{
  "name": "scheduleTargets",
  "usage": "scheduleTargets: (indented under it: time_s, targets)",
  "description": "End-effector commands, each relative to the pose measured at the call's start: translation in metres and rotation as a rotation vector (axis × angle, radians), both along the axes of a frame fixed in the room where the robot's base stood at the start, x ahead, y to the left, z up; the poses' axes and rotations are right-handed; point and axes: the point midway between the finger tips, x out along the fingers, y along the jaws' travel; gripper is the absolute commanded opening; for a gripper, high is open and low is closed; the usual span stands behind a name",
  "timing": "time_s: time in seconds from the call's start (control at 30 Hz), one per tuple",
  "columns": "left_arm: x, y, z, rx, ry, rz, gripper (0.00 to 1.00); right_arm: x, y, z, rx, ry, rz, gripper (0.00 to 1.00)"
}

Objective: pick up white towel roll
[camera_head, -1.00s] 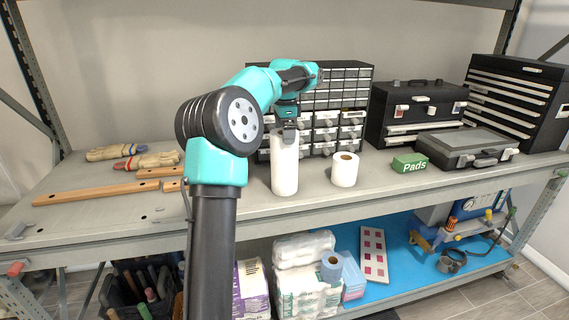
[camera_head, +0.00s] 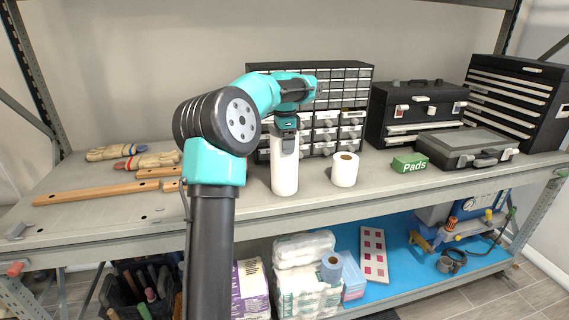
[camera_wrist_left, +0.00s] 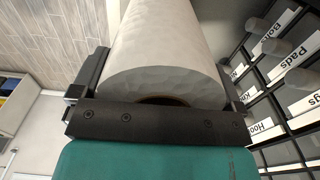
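The tall white towel roll (camera_head: 284,172) stands upright on the grey shelf top, in front of the drawer cabinet. My left gripper (camera_head: 284,143) points down over the roll's upper end, with its fingers on either side. In the left wrist view the roll (camera_wrist_left: 165,45) lies between the two fingers (camera_wrist_left: 165,75), its near end and dark core hole close to the palm. The fingers stand wide, near the palm's outer edges, and I see no clear grip on the roll. My right gripper is not in view.
A short white roll (camera_head: 345,170) stands just right of the towel roll. The drawer cabinet (camera_head: 340,90) is close behind. Gloves (camera_head: 148,160) and wooden handles (camera_head: 95,194) lie left.

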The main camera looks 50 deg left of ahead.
Motion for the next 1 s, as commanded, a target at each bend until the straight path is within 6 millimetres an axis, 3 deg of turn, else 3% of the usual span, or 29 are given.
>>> scheduleTargets:
  time_s: [0.3, 0.67, 1.0]
  targets:
    - [0.0, 0.0, 0.0, 0.0, 0.0, 0.0, 0.49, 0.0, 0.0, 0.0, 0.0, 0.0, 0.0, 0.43]
    - [0.0, 0.0, 0.004, 0.0, -0.001, 0.0, 0.49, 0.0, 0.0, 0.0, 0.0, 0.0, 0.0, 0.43]
    - [0.0, 0.0, 0.028, 0.0, -0.001, 0.001, 0.49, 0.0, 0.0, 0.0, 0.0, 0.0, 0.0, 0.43]
